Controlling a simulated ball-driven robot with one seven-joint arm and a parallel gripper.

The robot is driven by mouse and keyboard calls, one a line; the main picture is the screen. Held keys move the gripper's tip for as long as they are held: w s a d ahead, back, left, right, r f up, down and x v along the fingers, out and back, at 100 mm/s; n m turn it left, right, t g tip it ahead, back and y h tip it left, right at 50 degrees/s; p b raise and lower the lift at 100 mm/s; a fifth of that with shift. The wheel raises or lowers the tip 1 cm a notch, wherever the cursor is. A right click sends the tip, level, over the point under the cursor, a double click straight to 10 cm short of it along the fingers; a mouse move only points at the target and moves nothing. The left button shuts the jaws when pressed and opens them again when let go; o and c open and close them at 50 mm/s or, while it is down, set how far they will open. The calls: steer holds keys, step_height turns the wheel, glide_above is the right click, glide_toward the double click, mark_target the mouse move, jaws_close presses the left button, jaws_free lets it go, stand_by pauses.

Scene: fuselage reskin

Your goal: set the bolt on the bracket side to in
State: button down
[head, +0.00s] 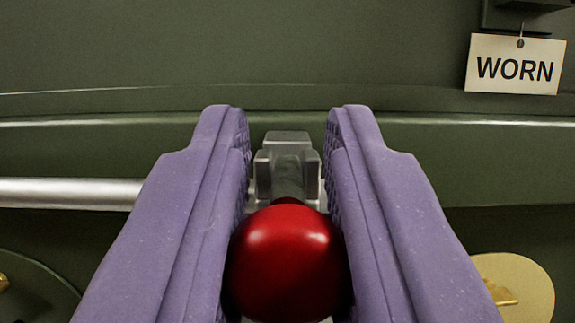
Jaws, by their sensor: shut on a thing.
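My gripper (288,150) has two purple fingers that reach forward from the bottom of the head view. It is shut on a red ball knob (286,258) at the lower middle. Behind the knob a dark shaft (289,180) runs to a grey metal bracket (287,145) between the fingertips. The knob and shaft appear to be the bolt's handle. A silver rod (70,193) lies level at the left and passes out of sight behind the left finger. Whether the rod joins the bracket is hidden.
A dark green panel wall (250,50) with a level ledge fills the background. A "WORN" tag (515,65) hangs at the upper right from a dark fitting (527,14). A tan disc (515,285) is at the lower right, and a dark round plate (35,290) at the lower left.

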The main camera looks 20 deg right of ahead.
steer(key=shift+w+d+f, duration=0.15)
steer(key=shift+w+d, duration=0.05)
steer(key=shift+w, duration=0.55)
steer(key=c, duration=1.4)
jaws_free()
steer(key=shift+r, duration=0.25)
steer(key=o, duration=0.5)
steer(key=shift+w+d+f, duration=0.1)
steer(key=shift+w, duration=0.05)
steer(key=shift+c, duration=0.2)
steer(key=v, duration=0.8)
steer(key=shift+b, duration=0.35)
